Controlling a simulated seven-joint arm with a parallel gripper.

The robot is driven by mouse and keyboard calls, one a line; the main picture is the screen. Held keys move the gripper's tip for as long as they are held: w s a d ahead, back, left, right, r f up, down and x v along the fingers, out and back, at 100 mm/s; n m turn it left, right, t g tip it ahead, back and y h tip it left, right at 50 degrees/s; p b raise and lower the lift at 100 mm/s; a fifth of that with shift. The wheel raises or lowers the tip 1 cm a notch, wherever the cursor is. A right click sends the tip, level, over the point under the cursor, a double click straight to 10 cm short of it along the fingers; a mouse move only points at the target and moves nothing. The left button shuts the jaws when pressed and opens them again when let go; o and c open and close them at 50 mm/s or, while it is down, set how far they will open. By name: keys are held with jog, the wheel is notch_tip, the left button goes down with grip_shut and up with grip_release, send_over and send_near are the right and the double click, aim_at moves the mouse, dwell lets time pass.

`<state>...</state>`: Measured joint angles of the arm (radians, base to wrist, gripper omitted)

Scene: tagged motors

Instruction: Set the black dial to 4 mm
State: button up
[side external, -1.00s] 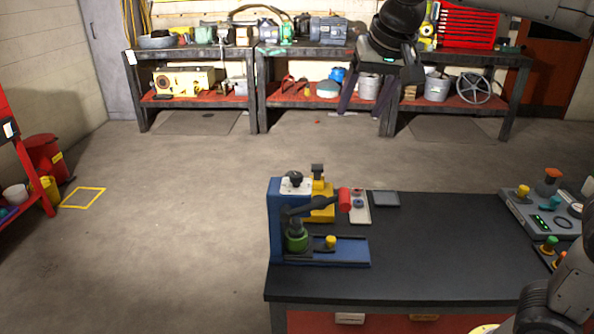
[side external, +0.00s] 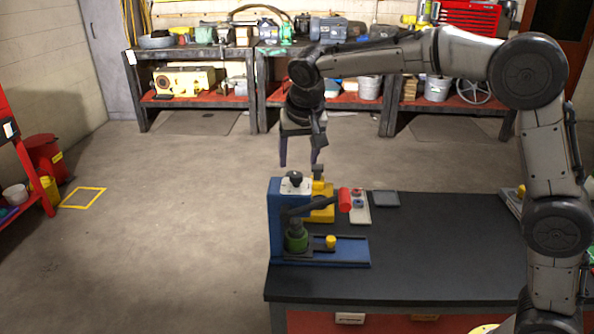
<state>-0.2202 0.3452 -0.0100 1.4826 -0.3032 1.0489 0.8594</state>
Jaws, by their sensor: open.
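The black dial (side external: 294,178) sits on a white plate on top of the blue machine (side external: 276,222), at the left end of the dark workbench. The scale marks are too small to read, so I cannot tell its setting. My gripper (side external: 298,165) points down with its two dark fingers apart and nothing between them. In the picture the fingertips are just above the dial, apart from it; the exact height and depth gap cannot be told from this view.
A lever with a red handle (side external: 344,199), a green part (side external: 297,240) and a yellow knob (side external: 331,242) belong to the blue machine. A yellow device (side external: 322,205) stands close behind it. A pale tray (side external: 360,216) and grey pad (side external: 386,199) lie right. The bench's (side external: 440,250) middle is clear.

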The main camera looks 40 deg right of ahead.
aim_at(297, 175)
jog(key=shift+x, duration=2.75)
jog(key=shift+c, duration=0.3)
grip_shut()
